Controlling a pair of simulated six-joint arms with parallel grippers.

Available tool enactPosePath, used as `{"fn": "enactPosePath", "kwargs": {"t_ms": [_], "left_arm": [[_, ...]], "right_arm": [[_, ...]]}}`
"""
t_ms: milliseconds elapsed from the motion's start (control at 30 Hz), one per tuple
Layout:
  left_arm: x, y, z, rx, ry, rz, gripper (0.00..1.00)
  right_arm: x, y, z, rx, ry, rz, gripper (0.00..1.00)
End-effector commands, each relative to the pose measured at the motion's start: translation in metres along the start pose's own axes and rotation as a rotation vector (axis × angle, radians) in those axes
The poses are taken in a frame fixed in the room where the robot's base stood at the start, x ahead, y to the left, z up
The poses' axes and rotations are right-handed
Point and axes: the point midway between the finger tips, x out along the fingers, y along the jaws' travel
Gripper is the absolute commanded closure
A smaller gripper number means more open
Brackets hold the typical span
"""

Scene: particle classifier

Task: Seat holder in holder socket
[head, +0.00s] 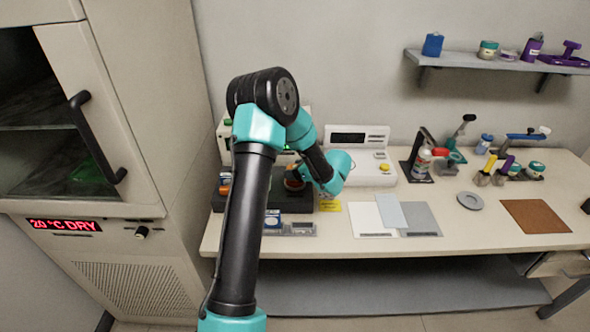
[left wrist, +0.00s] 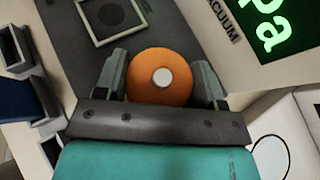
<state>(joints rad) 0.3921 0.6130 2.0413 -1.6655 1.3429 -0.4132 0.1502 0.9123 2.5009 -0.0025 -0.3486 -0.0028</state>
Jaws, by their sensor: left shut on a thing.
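In the left wrist view, an orange round piece with a white centre (left wrist: 144,75), apparently the holder, sits between the two fingers of my left gripper (left wrist: 161,68). The gripper is shut on it. In the head view, my left gripper (head: 298,178) is over the dark base of the instrument at the left of the bench, mostly hidden by its own wrist. A square, pale-rimmed recess (left wrist: 96,37) in the dark base lies ahead of the holder, apart from it; it may be the holder socket. My right gripper is not in view.
A white instrument with a yellow button (head: 384,167) stands behind. A display marked VACUUM (left wrist: 270,30) is close to the right finger. Small boxes (head: 272,219) lie at the bench front; pale sheets (head: 371,219) lie right. A tall cabinet (head: 130,240) stands left.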

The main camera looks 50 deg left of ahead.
Motion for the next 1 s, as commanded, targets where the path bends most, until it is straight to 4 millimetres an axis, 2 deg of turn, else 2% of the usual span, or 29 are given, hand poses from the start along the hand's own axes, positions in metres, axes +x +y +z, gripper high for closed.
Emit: {"fn": "enactPosePath", "kwargs": {"t_ms": [33, 300, 667, 867, 1000], "left_arm": [[0.001, 0.000, -0.001, 0.000, 0.000, 0.000, 0.36], [0.000, 0.000, -0.001, 0.000, 0.000, 0.000, 0.11], [-0.003, 0.000, 0.002, 0.000, 0.000, -0.001, 0.11], [-0.027, -0.001, 0.002, 0.000, 0.000, -0.003, 0.11], [-0.053, -0.001, 0.002, 0.000, 0.001, -0.004, 0.11]], "right_arm": [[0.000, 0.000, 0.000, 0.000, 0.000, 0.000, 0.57], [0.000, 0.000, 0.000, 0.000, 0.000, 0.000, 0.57], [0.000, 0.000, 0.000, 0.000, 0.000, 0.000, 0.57], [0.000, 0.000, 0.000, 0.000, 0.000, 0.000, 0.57], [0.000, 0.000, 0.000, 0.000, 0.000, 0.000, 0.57]]}}
